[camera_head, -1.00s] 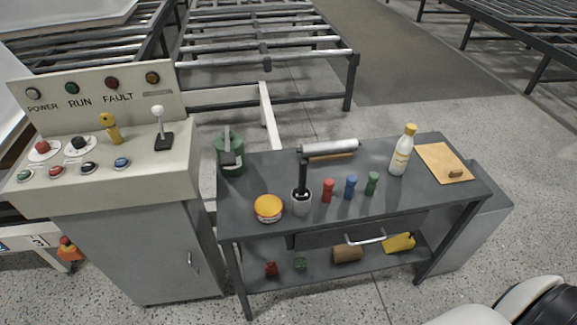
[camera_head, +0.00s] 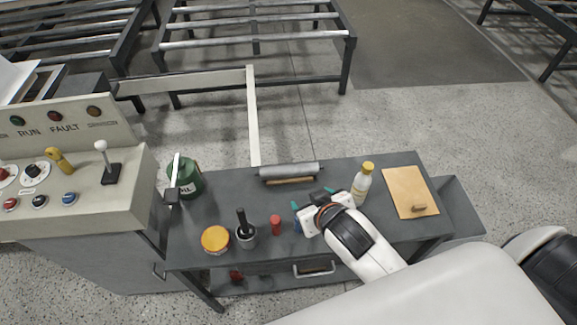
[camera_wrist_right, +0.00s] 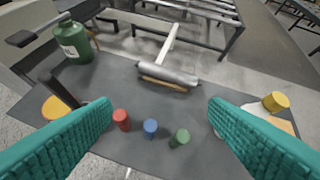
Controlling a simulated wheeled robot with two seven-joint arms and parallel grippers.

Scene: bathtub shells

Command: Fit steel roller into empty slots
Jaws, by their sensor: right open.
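The steel roller (camera_head: 290,171) lies on the far edge area of the dark workbench, resting on a wooden piece. In the right wrist view the roller (camera_wrist_right: 168,74) lies ahead, between and beyond the fingers. My right gripper (camera_head: 313,199) is open and empty, above the bench and nearer to me than the roller, not touching it. Its teal fingers (camera_wrist_right: 160,108) are spread wide in the right wrist view. The conveyor frame (camera_head: 350,62) with several rollers stands behind the bench. It has wide gaps between rollers; single slots are too small to make out. My left gripper is not in view.
The workbench (camera_head: 210,205) also holds a green can (camera_head: 186,180), a yellow-lidded tin (camera_head: 215,239), a dark cup with a brush (camera_head: 245,237), coloured small cylinders, a bottle (camera_head: 362,185) and a clipboard (camera_head: 405,190). A control console (camera_head: 90,205) stands at left.

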